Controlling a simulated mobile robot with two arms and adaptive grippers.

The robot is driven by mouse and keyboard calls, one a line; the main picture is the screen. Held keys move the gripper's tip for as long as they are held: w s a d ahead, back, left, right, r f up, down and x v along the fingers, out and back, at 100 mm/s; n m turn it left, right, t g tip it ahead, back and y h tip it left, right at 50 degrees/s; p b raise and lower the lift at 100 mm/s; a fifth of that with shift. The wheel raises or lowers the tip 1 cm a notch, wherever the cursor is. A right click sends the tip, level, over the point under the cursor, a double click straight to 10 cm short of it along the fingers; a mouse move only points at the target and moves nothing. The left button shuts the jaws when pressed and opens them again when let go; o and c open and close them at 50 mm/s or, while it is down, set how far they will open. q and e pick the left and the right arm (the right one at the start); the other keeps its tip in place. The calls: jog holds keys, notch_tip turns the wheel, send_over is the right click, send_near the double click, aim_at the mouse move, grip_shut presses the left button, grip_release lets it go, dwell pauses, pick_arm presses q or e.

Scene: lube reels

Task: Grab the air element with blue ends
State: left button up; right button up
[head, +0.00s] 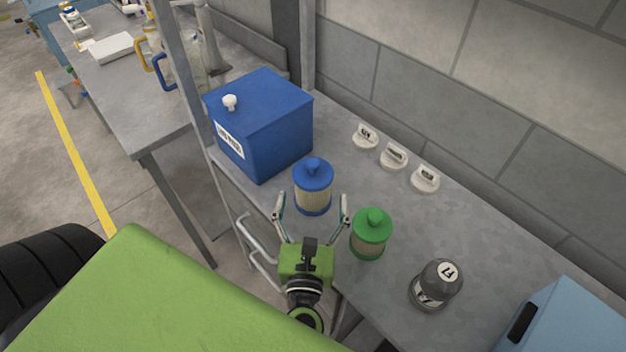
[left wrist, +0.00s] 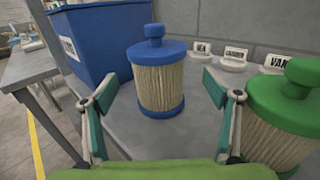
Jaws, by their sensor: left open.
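The air element with blue ends (head: 313,187) stands upright on the grey bench, in front of the blue box; its pleated cream body and blue knob also show in the left wrist view (left wrist: 159,88). My left gripper (head: 311,200) is open, with one finger to each side of the blue-ended element in the picture. In the left wrist view the open fingers (left wrist: 163,92) frame the element's lower part, and the element stands a little beyond the fingertips. I see no contact. My right gripper is not in view.
A green-ended element (head: 371,235) stands close to the right finger. A blue labelled box (head: 262,125) is behind left. Three white label holders (head: 394,157) line the wall side. A dark grey filter (head: 437,284) and a light blue box (head: 568,318) are farther right.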

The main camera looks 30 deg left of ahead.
aim_at(313, 179)
pick_arm(q)
jog(key=shift+w+a, duration=0.2)
jog(key=shift+w, duration=0.2)
jog(key=w+p, duration=0.1)
jog(key=w+a+r+p, duration=0.1)
jog(key=shift+w+a+r+p, duration=0.1)
jog(key=shift+r+p, duration=0.15)
jog(key=shift+p, duration=0.1)
jog(key=shift+p+x, duration=0.4)
jog(key=shift+x, duration=0.7)
jog(key=shift+w+a+f, duration=0.15)
jog(key=shift+w+f, duration=0.05)
jog(key=shift+f, duration=0.1)
jog(key=shift+c, duration=1)
jog(key=c, duration=1.1)
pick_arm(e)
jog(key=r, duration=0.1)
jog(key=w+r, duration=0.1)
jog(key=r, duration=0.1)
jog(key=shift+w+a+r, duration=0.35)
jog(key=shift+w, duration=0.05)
